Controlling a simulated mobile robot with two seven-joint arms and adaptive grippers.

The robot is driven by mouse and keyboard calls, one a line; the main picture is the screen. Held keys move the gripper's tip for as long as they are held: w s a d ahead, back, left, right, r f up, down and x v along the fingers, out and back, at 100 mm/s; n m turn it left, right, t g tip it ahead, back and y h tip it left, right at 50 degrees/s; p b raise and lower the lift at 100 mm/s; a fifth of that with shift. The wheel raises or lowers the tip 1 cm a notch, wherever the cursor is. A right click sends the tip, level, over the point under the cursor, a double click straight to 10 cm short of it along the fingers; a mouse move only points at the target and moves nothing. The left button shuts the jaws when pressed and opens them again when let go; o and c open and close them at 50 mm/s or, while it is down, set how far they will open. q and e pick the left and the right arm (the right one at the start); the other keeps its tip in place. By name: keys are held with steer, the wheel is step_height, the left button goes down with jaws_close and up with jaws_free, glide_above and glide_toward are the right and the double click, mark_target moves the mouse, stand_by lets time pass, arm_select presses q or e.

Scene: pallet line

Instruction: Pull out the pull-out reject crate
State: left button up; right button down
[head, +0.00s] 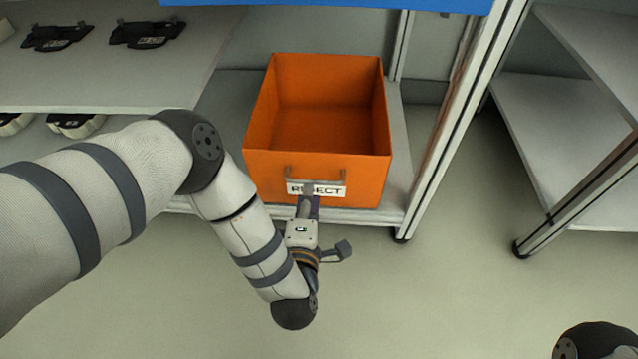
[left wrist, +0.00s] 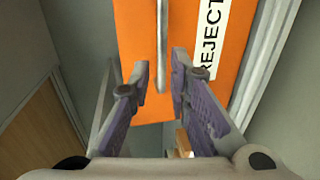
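The orange reject crate (head: 365,175) is empty and sits on the lower shelf of the rack, its front close to the shelf's front edge. Its front carries a white REJECT label (head: 335,191) and a thin grey bar handle (head: 330,180). My left gripper (head: 308,190) is at the crate front and covers part of the label. In the left wrist view the left gripper (left wrist: 160,72) is open, and the handle (left wrist: 162,45) runs between its two fingertips with a gap visible. The orange crate front (left wrist: 135,30) is just beyond. My right gripper is not in view.
The rack post (head: 455,120) stands right of the crate. A table (head: 110,80) with black parts (head: 145,33) is at the left, with white items below it. Another shelf unit (head: 560,140) stands at the right. The floor (head: 430,290) in front is clear.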

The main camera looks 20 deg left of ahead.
mark_target(311, 180)
arm_select(q)
steer(key=b+x, duration=0.2)
steer(key=x, duration=0.4)
steer(key=shift+f, duration=0.1)
jaws_close()
